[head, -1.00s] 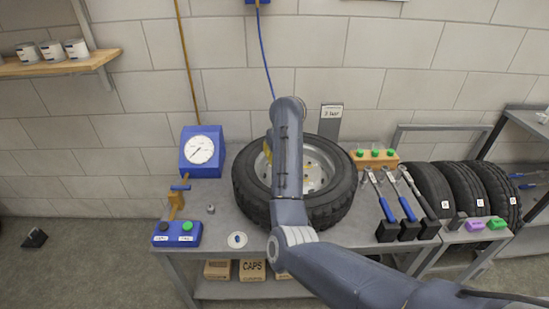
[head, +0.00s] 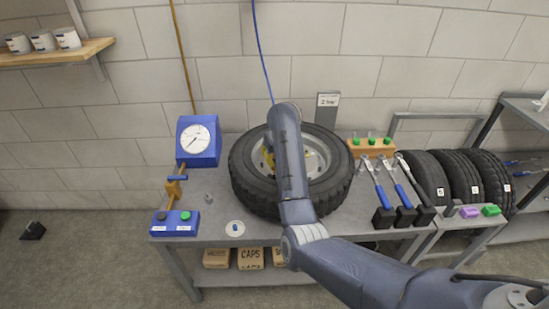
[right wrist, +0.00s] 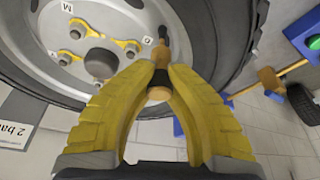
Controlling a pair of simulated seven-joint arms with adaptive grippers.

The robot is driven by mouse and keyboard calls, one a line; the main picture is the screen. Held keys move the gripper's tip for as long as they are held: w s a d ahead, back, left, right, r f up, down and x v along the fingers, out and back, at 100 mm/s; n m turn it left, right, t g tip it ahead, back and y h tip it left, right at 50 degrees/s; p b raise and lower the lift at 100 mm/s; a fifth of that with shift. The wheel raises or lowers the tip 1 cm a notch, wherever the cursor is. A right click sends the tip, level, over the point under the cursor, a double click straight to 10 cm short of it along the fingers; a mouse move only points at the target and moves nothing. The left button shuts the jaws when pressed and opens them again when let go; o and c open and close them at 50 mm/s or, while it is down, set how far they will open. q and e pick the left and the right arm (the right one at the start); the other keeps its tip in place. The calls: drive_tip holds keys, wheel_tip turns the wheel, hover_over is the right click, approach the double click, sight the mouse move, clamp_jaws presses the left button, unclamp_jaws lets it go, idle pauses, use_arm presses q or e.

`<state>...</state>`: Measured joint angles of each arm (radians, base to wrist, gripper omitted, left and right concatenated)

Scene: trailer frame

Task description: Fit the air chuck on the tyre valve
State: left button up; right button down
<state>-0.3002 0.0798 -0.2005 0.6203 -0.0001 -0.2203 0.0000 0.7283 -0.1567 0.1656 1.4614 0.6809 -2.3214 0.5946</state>
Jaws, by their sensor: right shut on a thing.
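The tyre (head: 247,190) lies flat on the bench with its silver wheel facing up. My right arm crosses over it and hides much of the wheel; only bits of its yellow gripper show in the head view. In the right wrist view my right gripper (right wrist: 160,76) is shut on the brass-coloured air chuck (right wrist: 158,94). The chuck's front end lies close to the rim, in line with a thin dark-tipped stem, seemingly the tyre valve (right wrist: 162,34). I cannot tell whether chuck and valve touch or are joined. My left gripper is not in view.
A blue gauge (head: 197,141) stands left of the tyre, with a blue button box (head: 175,223) in front. A blue hose (head: 261,55) hangs behind the tyre.

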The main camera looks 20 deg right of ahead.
drive_tip(key=shift+f, duration=0.1)
idle(0.6)
drive_tip(key=shift+f, duration=0.75)
drive_tip(key=shift+f, duration=0.75)
drive_tip(key=c, duration=0.8)
unclamp_jaws()
drive_tip(key=shift+r, duration=4)
